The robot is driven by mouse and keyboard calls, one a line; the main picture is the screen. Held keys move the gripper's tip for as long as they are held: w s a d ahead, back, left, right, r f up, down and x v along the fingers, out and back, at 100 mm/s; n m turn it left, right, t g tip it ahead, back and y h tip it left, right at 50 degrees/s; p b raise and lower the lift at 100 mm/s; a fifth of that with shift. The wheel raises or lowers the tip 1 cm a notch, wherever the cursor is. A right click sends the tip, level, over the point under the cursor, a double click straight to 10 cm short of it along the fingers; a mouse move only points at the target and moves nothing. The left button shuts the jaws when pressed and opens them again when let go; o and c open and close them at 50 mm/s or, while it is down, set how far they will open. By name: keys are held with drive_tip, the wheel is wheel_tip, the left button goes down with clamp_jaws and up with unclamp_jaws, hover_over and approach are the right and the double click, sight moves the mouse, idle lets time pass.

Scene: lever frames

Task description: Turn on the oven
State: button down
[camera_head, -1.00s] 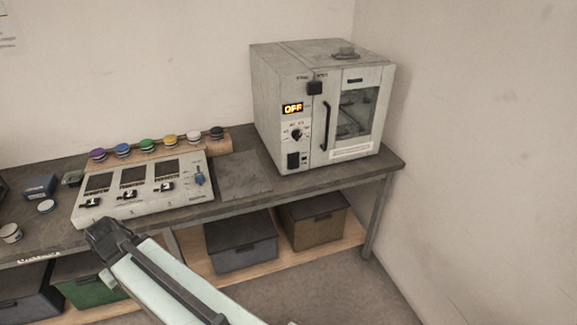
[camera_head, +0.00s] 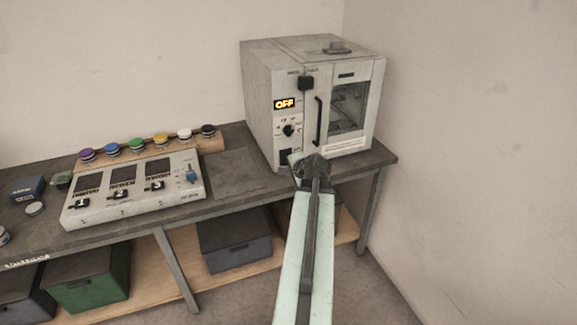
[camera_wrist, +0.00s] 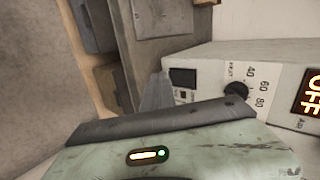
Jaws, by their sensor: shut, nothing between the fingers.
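The oven (camera_head: 262,105) is a grey box with a glass door at the right back of the bench. Its display (camera_head: 285,104) reads OFF in orange. Below it are a black round knob (camera_head: 289,130) and a dark switch panel (camera_head: 286,155). In the wrist view the display (camera_wrist: 311,92), the knob (camera_wrist: 236,90) and the dark panel (camera_wrist: 183,77) show at the right. My gripper (camera_head: 297,160) is in front of the oven's lower front, close to the dark panel and below the knob. It is shut and empty; whether it touches the oven cannot be told.
A control box (camera_head: 133,192) with three numbered sliders stands left on the bench, before a wooden rack (camera_head: 165,150) of coloured knobs. A flat grey plate (camera_head: 233,170) lies between it and the oven. The oven's vertical door handle (camera_head: 319,121) is right of the knob. Bins stand below.

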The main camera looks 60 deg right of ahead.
drive_tip(key=shift+m+h, duration=0.5)
drive_tip(key=shift+m, duration=0.3)
drive_tip(key=s+d, duration=0.1)
drive_tip(key=s, duration=0.1)
drive_tip(key=s+d+r, duration=0.1)
drive_tip(key=d, duration=0.1)
drive_tip(key=shift+s+d, duration=0.15)
drive_tip(key=shift+s, duration=0.2)
drive_tip(key=b, duration=0.6)
approach(286, 163)
drive_tip(key=f, duration=0.2)
drive_tip(key=d+f, duration=0.1)
drive_tip(key=shift+w+f, duration=0.3)
drive_tip(key=shift+w, duration=0.05)
drive_tip(key=w+d, duration=0.2)
drive_tip(key=w, duration=0.1)
drive_tip(key=shift+w+d, duration=0.15)
drive_tip(key=shift+w, duration=0.05)
drive_tip(key=shift+w+f+b, duration=0.2)
drive_tip(key=shift+w+b, duration=0.1)
drive_tip(key=shift+b, duration=0.2)
drive_tip(key=shift+s+r, duration=0.15)
drive_tip(key=shift+s, duration=0.1)
